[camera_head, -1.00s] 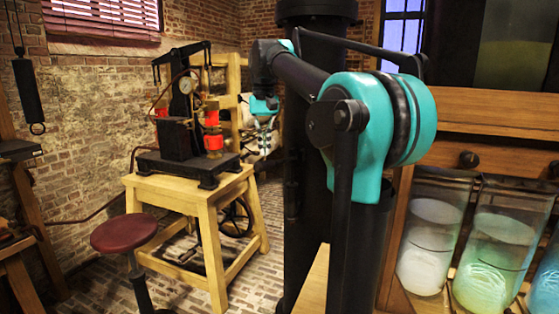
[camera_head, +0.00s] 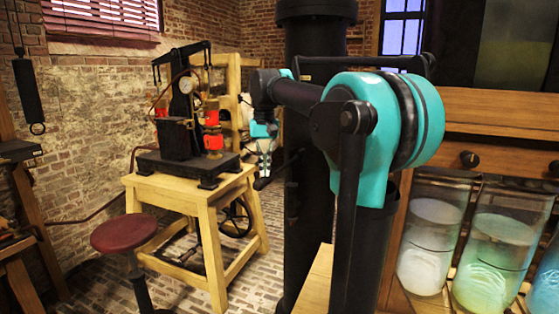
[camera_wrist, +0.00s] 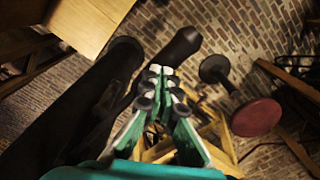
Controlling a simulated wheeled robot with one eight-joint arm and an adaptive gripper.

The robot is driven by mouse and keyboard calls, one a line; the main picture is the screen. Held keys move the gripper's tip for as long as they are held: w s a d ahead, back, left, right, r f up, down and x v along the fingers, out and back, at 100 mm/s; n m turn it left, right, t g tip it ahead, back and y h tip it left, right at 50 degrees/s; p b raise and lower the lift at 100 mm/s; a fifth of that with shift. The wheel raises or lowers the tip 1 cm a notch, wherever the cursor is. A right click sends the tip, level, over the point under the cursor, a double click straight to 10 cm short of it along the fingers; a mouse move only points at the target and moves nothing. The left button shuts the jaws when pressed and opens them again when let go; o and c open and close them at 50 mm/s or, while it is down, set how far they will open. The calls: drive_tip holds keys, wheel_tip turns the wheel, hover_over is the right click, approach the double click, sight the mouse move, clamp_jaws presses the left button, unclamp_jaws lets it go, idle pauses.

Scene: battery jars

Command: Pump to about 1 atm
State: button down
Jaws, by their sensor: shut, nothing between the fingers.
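The pump (camera_head: 180,130) is a black apparatus with red parts and a top lever arm. It stands on a black base on a wooden table. A round pale gauge (camera_head: 187,85) is on its front; its needle is too small to read. A spoked wheel (camera_head: 236,218) sits under the tabletop. My gripper (camera_head: 264,174) points down to the right of the pump, apart from it. Its fingertips also show in the wrist view (camera_wrist: 161,72), close together and empty. A dark rod (camera_head: 275,178) shows near the fingertips in the head view; I cannot tell whether they touch.
A red round stool (camera_head: 124,234) stands in front of the table; it also shows in the wrist view (camera_wrist: 256,117). Glass jars (camera_head: 434,235) with pale liquid stand in a wooden rack at the right. Brick floor between the stool and my body is clear.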

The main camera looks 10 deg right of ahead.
wheel_tip(320, 180, down, 7)
drive_tip(key=shift+f, duration=0.1)
wheel_tip(320, 180, up, 14)
drive_tip(key=shift+r, duration=0.1)
idle(0.4)
idle(2.4)
drive_tip(key=shift+r, duration=0.15)
idle(2.2)
idle(2.5)
